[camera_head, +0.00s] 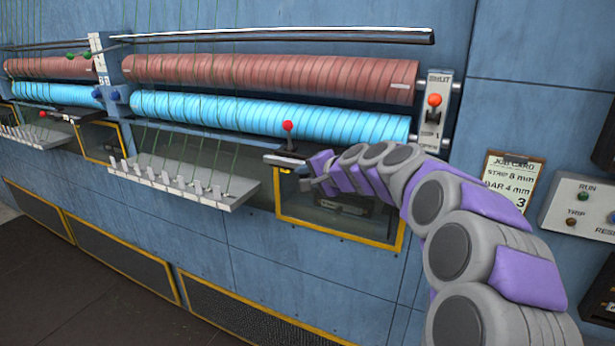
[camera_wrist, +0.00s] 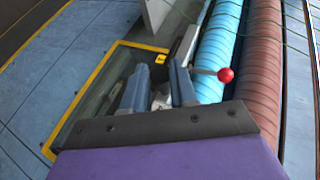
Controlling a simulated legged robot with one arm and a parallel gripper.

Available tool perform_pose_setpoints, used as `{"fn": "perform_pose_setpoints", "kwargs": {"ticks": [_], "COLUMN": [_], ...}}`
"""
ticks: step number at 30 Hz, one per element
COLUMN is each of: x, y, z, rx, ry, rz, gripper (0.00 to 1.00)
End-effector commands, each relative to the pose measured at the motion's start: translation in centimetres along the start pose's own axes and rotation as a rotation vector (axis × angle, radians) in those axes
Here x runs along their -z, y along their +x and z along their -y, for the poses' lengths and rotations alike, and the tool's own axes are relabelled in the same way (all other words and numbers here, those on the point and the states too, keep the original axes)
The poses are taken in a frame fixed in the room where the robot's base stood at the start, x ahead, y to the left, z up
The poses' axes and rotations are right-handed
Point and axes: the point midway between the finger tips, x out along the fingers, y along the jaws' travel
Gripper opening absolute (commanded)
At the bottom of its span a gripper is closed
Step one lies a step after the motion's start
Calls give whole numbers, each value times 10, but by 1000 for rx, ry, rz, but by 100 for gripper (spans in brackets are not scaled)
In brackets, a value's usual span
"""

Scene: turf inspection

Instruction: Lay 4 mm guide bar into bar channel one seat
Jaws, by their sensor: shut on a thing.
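In the wrist view, my gripper's two blue-grey fingers (camera_wrist: 160,88) are closed around a small pale grey piece (camera_wrist: 161,101). Whether this piece is the guide bar cannot be told, as the fingers hide most of it. The lever's red knob (camera_wrist: 226,75) is close to the right finger.
A brown roller (camera_head: 270,77) and blue roller (camera_head: 270,115) run above. A pegged grey shelf (camera_head: 185,183) juts out left of my gripper. A yellow-framed opening (camera_head: 340,233) lies below.

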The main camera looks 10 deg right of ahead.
Motion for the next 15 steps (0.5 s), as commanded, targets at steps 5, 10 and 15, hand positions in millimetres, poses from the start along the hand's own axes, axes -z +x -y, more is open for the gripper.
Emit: {"fn": "perform_pose_setpoints", "kwargs": {"ticks": [5,10,15], "x": [2,-4,-9], "y": [-1,2,4], "z": [0,3,6], "rx": [2,0,-1], "ry": [1,-3,-7], "rz": [-2,-3,-4], "gripper": [0,0,0]}}
